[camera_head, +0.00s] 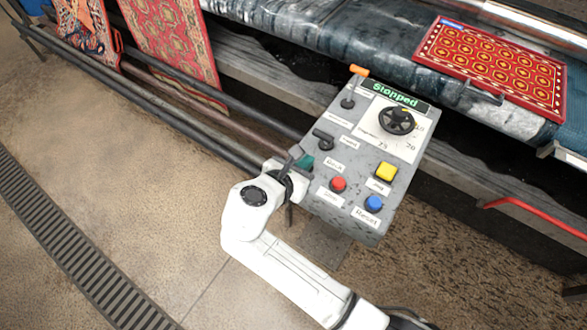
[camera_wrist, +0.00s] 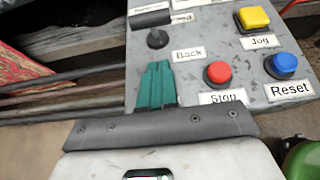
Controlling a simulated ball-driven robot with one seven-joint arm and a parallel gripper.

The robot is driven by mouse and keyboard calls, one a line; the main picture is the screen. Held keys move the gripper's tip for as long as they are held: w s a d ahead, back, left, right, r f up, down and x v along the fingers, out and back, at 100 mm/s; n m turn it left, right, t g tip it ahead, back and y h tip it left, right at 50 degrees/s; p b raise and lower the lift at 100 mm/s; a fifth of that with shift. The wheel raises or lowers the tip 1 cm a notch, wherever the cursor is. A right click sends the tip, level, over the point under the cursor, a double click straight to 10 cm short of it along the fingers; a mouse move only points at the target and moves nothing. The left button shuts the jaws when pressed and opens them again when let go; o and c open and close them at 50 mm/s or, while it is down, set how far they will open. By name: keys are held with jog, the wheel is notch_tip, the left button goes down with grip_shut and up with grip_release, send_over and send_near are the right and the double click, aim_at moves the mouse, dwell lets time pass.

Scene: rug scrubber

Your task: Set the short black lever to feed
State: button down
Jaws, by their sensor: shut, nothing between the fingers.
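The short black lever (camera_head: 323,137) sits on the left half of the grey control panel (camera_head: 345,223). Its label reading Feed is at its right and the label reading Back is below it. In the wrist view the lever's round dark part (camera_wrist: 157,38) shows just beyond my fingertips, with its dark grey handle (camera_wrist: 149,19) above, near the top edge. My gripper (camera_head: 305,161) has teal fingers, shut and empty, at the panel's left edge below the lever. The fingers (camera_wrist: 157,66) look apart from the lever; their height above the panel is hard to tell.
The panel also carries a red Stop button (camera_head: 338,184), a blue Reset button (camera_head: 374,204), a yellow Jog button (camera_head: 386,171), a dial (camera_head: 397,121) and an orange-tipped lever (camera_head: 358,71). The display (camera_head: 395,94) reads Stopped. Dark rails (camera_head: 190,122) run left of the panel.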

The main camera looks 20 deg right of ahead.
aim_at(325, 139)
jog(key=shift+w+d+r+p, duration=0.15)
jog(key=shift+w+d, duration=0.55)
jog(key=shift+d, duration=0.3)
jog(key=shift+w+d+r+p, duration=0.15)
jog(key=shift+w+d, duration=0.55)
jog(key=shift+d, duration=0.25)
jog(key=shift+r, duration=0.1)
